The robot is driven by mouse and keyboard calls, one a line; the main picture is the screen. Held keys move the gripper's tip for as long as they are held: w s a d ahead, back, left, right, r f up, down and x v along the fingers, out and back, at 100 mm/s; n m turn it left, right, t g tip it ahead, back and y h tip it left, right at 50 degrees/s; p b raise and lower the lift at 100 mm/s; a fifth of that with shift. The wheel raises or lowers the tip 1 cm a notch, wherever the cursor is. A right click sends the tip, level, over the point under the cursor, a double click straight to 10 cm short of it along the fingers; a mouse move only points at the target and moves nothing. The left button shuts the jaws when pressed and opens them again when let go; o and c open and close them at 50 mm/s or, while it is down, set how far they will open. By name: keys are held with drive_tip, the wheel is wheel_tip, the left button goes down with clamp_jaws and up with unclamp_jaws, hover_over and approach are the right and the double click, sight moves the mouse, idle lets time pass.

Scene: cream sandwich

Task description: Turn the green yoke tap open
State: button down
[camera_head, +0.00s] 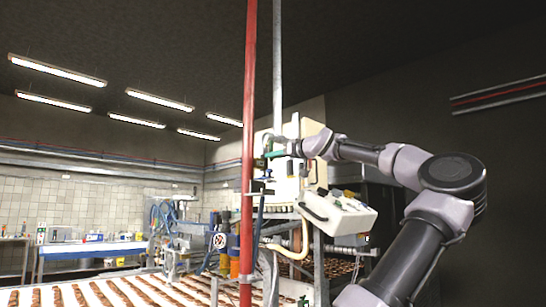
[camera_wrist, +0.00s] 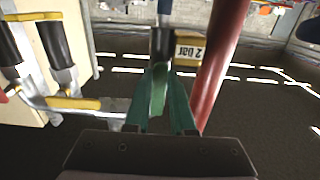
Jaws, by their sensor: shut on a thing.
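The green yoke tap (camera_wrist: 158,88) shows in the wrist view as a green handle between my fingers, with a dark pipe part just beyond it. My gripper (camera_wrist: 160,100) is shut on this handle, its two teal fingers on either side. In the head view the green tap (camera_head: 275,154) is a small green bar at the end of my arm, just right of the red pole. My gripper (camera_head: 289,149) meets it there. The fingers and the far side of the tap are too small or hidden to make out in the head view.
A red vertical pole (camera_head: 248,180) stands close to the tap; it also shows in the wrist view (camera_wrist: 218,60). Yellow-handled valves (camera_wrist: 72,103) lie left of my fingers. A white control box (camera_head: 338,213) hangs below my arm. A conveyor with brown-striped product (camera_head: 120,292) runs below.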

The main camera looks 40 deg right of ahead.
drive_tip(key=shift+d+f, duration=0.1)
drive_tip(key=shift+f, duration=0.05)
idle(0.3)
drive_tip(key=c, duration=0.8)
unclamp_jaws()
drive_tip(key=shift+o, duration=0.2)
drive_tip(key=shift+s, duration=0.15)
drive_tip(key=s, duration=1)
drive_tip(key=shift+s+d, duration=0.25)
drive_tip(key=shift+d, duration=0.2)
drive_tip(key=shift+a, duration=0.1)
